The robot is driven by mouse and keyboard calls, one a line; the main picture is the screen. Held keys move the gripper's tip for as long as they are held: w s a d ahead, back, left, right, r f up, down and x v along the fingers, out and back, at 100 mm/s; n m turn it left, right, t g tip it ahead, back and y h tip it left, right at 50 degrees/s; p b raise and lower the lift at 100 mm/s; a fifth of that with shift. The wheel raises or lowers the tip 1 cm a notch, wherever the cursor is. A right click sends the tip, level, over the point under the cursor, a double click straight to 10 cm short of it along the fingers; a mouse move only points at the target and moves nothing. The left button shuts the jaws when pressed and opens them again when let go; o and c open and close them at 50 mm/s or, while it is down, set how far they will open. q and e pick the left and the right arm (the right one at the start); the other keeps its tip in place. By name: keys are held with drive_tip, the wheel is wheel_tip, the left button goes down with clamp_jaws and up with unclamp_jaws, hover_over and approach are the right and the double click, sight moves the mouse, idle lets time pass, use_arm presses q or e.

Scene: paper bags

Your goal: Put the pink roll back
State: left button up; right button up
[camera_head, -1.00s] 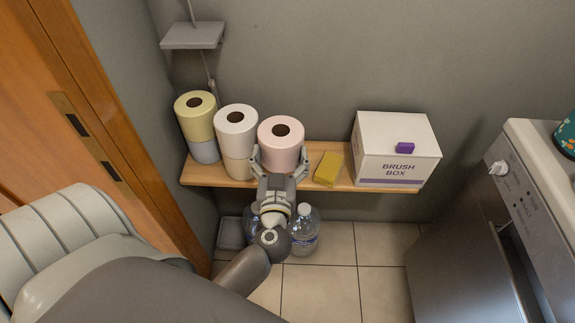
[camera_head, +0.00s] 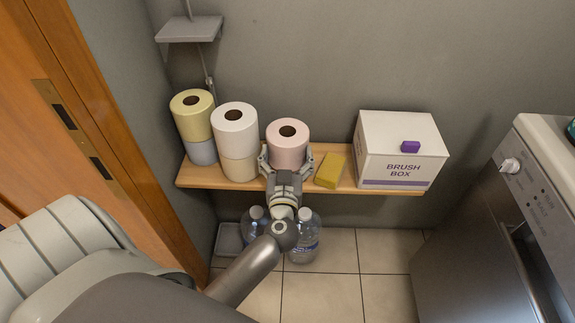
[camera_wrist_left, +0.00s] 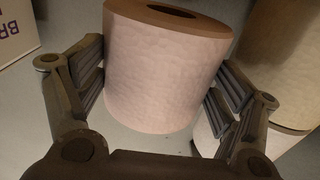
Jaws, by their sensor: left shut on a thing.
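The pink roll (camera_head: 287,153) stands upright at the wooden shelf (camera_head: 240,185), between the white roll and the yellow sponge. My left gripper (camera_head: 287,162) is shut on it from the front, with one finger on each side. In the left wrist view the pink roll (camera_wrist_left: 165,75) sits between the finger pads and looks slightly tilted. Its lower edge is partly hidden in the head view, and I cannot tell whether it touches the shelf. My right gripper is not in view.
A white roll (camera_head: 234,128) on another roll and a yellow roll (camera_head: 193,120) on a bluish one stand left. A yellow sponge (camera_head: 330,170) and a brush box (camera_head: 402,150) sit right. Water bottles (camera_head: 304,240) stand on the floor below. A wooden door frame (camera_head: 110,110) is at the left.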

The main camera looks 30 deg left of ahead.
use_arm(q)
drive_tip(key=shift+w+a+f, duration=0.1)
drive_tip(key=shift+w+f, duration=0.1)
drive_tip(key=shift+f, duration=0.1)
wheel_tip(320, 180, down, 2)
drive_tip(key=shift+w+f+b, duration=0.1)
drive_tip(key=shift+f+b, duration=0.15)
drive_tip(key=shift+b, duration=0.95)
drive_tip(key=shift+f, duration=0.4)
drive_tip(key=shift+r, duration=0.1)
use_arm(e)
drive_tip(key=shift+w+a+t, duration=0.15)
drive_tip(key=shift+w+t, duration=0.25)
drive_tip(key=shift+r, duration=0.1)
use_arm(q)
drive_tip(key=shift+f, duration=0.2)
drive_tip(key=o, duration=1)
drive_tip(key=shift+c, duration=0.2)
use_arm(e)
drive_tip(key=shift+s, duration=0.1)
